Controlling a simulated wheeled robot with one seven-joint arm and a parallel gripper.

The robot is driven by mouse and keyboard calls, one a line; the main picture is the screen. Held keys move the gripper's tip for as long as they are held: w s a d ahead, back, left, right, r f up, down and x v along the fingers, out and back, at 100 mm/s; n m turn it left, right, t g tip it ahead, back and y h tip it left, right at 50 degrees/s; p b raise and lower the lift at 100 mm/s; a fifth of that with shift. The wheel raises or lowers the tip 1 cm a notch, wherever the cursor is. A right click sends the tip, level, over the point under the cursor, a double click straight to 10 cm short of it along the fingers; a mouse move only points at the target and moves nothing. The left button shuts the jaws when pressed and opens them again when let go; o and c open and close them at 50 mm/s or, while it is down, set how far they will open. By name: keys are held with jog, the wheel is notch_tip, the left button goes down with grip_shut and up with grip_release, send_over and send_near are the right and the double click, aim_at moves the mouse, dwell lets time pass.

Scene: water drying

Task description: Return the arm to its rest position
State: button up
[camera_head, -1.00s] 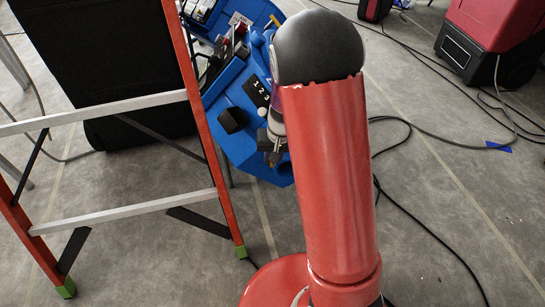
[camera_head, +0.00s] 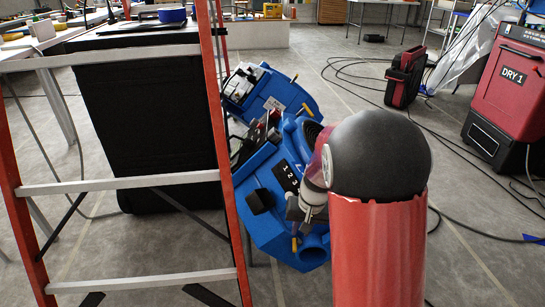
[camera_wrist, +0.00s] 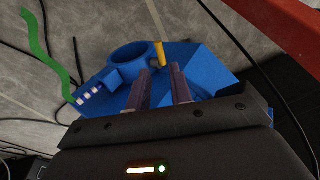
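My arm stands at the right of the head view, a red link topped by a dark round joint. My gripper (camera_wrist: 159,72) shows in the wrist view with its two fingers apart and nothing between them. Blue equipment (camera_wrist: 203,58) with a round opening and a yellow peg lies beyond the fingertips. In the head view, the blue unit (camera_head: 268,225) marked "1 2 3" stands behind my arm, with the wrist close in front of it. The fingertips are hard to make out there. I cannot tell whether they touch the unit.
A red-orange ladder (camera_head: 222,150) stands at the left, close to the blue unit. A black case (camera_head: 150,120) is behind it. A red "DRY 1" machine (camera_head: 510,90) and a smaller red unit (camera_head: 404,78) stand at the right. Cables cross the grey floor (camera_head: 480,235).

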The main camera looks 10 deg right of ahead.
jog(key=s+a+r+n+t+p, duration=0.1)
jog(key=s+r, duration=0.4)
jog(key=r, duration=0.3)
jog(key=s+a+r+t+p, duration=0.1)
jog(key=s+r, duration=0.4)
jog(key=r, duration=0.3)
jog(key=s+r+n+t+h+p, duration=0.1)
jog(key=s+r, duration=0.5)
jog(key=s, duration=0.6)
jog(key=shift+s+d+r+t+p, duration=0.2)
jog(key=shift+d+t+p, duration=0.2)
jog(key=shift+t+p, duration=0.15)
